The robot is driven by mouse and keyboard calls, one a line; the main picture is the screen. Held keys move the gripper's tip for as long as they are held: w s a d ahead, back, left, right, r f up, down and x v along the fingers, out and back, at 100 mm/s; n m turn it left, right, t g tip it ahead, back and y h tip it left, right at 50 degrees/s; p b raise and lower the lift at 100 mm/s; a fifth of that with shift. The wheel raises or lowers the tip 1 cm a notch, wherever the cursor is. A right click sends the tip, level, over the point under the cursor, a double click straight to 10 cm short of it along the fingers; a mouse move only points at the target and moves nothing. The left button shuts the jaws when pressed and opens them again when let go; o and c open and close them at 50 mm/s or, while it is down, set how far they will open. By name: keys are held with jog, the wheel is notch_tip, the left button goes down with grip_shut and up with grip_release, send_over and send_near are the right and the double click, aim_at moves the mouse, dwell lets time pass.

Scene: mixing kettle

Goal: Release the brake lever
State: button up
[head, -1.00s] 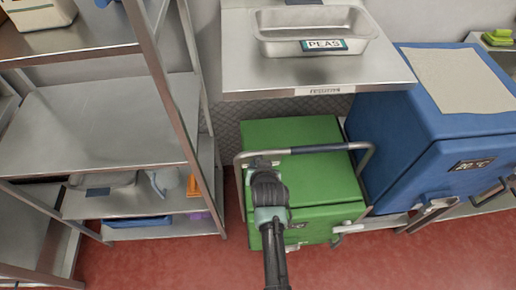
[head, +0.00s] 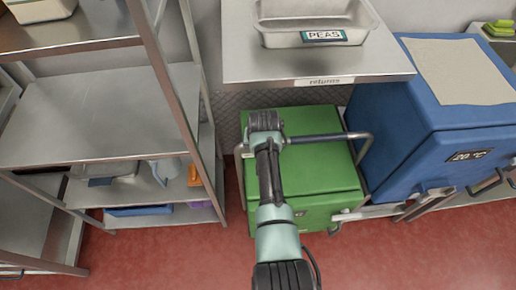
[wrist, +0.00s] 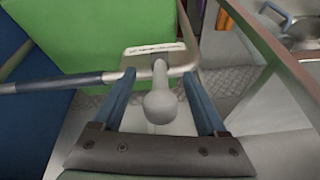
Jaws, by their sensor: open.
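The brake lever (wrist: 161,106) is a short grey lever with a rounded knob, below a white label plate (wrist: 155,49) on the cart's handle frame. In the wrist view my gripper (wrist: 159,76) is open, with one blue finger on each side of the lever. Gaps show between the knob and both fingers, so they do not grip it. In the head view my arm's end covers the left end of the cart's push handle (head: 318,138) and hides the lever. The green cart box (head: 316,178) stands under the handle.
A blue 20 °C box (head: 435,135) stands right of the green box. A steel returns shelf (head: 310,66) with a PEAS tray (head: 315,22) sits behind and above. A steel rack (head: 100,110) stands on the left. Red floor (head: 170,262) is clear in front.

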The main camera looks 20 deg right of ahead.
jog(key=p+v, duration=0.6)
jog(key=p, duration=0.2)
jog(key=shift+s+r, duration=0.25)
jog(key=shift+r, duration=0.15)
